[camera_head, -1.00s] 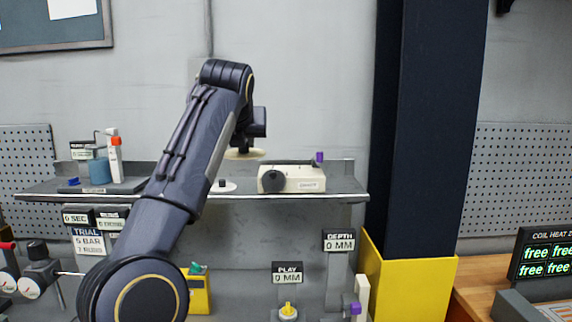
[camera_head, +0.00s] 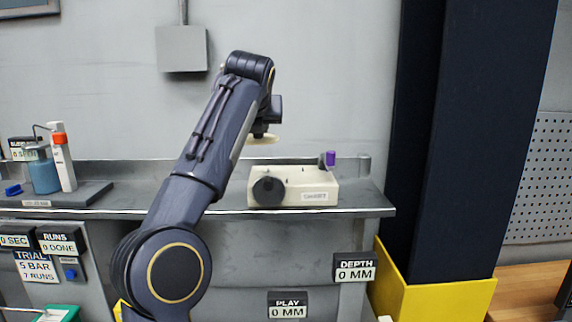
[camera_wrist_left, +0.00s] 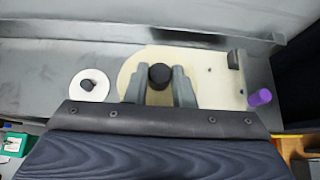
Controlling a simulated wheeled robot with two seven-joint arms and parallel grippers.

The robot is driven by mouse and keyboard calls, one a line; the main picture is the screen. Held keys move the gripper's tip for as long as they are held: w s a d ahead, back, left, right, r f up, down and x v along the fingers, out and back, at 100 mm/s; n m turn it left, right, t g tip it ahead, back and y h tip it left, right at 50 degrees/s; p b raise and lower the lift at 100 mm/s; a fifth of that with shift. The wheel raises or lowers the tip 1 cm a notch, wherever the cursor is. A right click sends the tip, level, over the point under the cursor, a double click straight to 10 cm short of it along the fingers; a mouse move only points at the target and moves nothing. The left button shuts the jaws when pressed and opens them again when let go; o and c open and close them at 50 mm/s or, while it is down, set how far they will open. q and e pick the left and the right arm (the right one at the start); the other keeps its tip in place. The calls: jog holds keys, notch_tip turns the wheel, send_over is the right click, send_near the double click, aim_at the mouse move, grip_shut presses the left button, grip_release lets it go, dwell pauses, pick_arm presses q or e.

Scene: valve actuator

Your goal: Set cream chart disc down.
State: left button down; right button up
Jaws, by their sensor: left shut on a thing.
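My left gripper (camera_wrist_left: 160,88) is shut on the black knob (camera_wrist_left: 160,74) of the cream chart disc (camera_wrist_left: 127,78). In the head view the disc (camera_head: 263,141) hangs level under the gripper (camera_head: 262,134), with a gap above the cream recorder box (camera_head: 318,193). In the wrist view the disc overlaps the left part of the box (camera_wrist_left: 218,88). The box has a large dark dial (camera_head: 268,190) on its front. My right gripper is not in view.
A white disc with a dark knob (camera_wrist_left: 88,90) lies on the grey shelf (camera_head: 230,208), left of the box. A purple piece (camera_head: 328,158) stands at the box's right end. Bottles (camera_head: 62,160) stand at the shelf's left. A dark column (camera_head: 470,130) rises at right.

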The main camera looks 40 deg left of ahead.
aim_at(274, 136)
pick_arm(q)
jog(key=w, duration=0.1)
jog(key=w+f, duration=0.1)
jog(key=w, duration=0.1)
jog(key=w+f, duration=0.1)
jog(key=w, duration=0.1)
jog(key=shift+d+f, duration=0.15)
jog(key=shift+d, duration=0.15)
jog(key=w+f, duration=0.1)
jog(key=f, duration=0.1)
jog(key=w+f, duration=0.1)
jog(key=f, duration=0.1)
jog(key=shift+w+d, duration=0.2)
jog(key=shift+w, duration=0.1)
jog(key=shift+w+d+f, duration=0.1)
jog(key=shift+w+f, duration=0.35)
jog(key=shift+w, duration=0.05)
jog(key=shift+w+f, duration=0.15)
jog(key=shift+f, duration=0.8)
jog(key=shift+w+f, duration=0.1)
jog(key=shift+f, duration=0.8)
jog(key=c, duration=1.2)
grip_release()
jog(key=shift+f, duration=0.15)
jog(key=shift+c, duration=0.2)
